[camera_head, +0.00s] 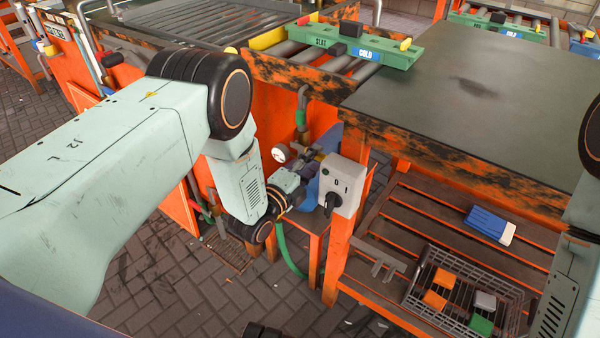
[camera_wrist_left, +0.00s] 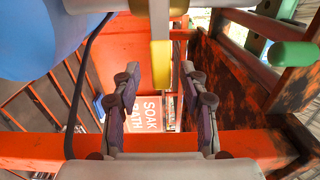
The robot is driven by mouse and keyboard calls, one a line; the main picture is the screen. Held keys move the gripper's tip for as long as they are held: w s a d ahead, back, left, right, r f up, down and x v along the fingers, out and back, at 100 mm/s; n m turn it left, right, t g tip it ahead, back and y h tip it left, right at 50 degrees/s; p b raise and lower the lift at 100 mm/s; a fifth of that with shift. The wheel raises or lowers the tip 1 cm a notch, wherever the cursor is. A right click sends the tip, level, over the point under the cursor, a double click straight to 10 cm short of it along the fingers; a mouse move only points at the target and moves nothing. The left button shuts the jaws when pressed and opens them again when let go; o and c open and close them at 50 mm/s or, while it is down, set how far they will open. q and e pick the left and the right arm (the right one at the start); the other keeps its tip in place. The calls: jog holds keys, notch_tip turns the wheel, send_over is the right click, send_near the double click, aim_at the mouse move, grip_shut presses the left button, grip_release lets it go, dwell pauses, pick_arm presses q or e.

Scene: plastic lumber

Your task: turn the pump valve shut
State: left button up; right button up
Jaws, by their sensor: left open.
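A yellow handle (camera_wrist_left: 160,66), which looks like the pump valve's lever, hangs on a grey pipe in the left wrist view. It lies between my left gripper's two fingers, with a gap on each side. My left gripper (camera_head: 308,166) is open, with both fingers apart in the left wrist view (camera_wrist_left: 161,82). In the head view it is in front of the pipework, beside a round white gauge (camera_head: 280,154) and a blue pump body (camera_head: 328,139), and hides most of the valve. My right arm shows at the right edge; its gripper is out of view.
A grey switch box (camera_head: 344,180) with a black knob stands close right of my left gripper. An orange bench (camera_head: 470,90) overhangs on the right. A wire basket (camera_head: 410,295) with coloured blocks sits on its lower shelf. A green hose (camera_head: 286,250) hangs below.

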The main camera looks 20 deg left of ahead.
pick_arm(q)
jog(key=v, duration=1.1)
jog(key=shift+s, duration=0.1)
